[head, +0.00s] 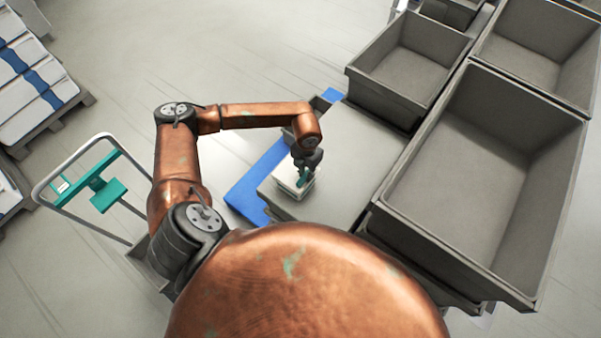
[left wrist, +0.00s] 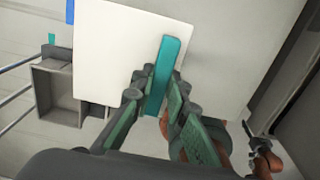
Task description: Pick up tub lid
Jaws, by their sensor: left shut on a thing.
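The tub lid (left wrist: 112,60) is a flat white square with a teal bar-like grip (left wrist: 163,75) on it. In the head view the white lid (head: 287,186) shows small, over the grey surface by the blue edge. My left gripper (head: 305,170) comes down over it from above. In the left wrist view its fingers (left wrist: 157,98) are shut on the teal grip. I cannot tell whether the lid rests on something or hangs clear. The fingers cover part of the grip. My right gripper is not clearly in view.
A large empty grey bin (head: 470,190) stands to the right, with a smaller grey bin (head: 408,62) behind. A grey surface (head: 345,150) with a blue edge (head: 250,190) lies under the gripper. A trolley (head: 98,190) stands left.

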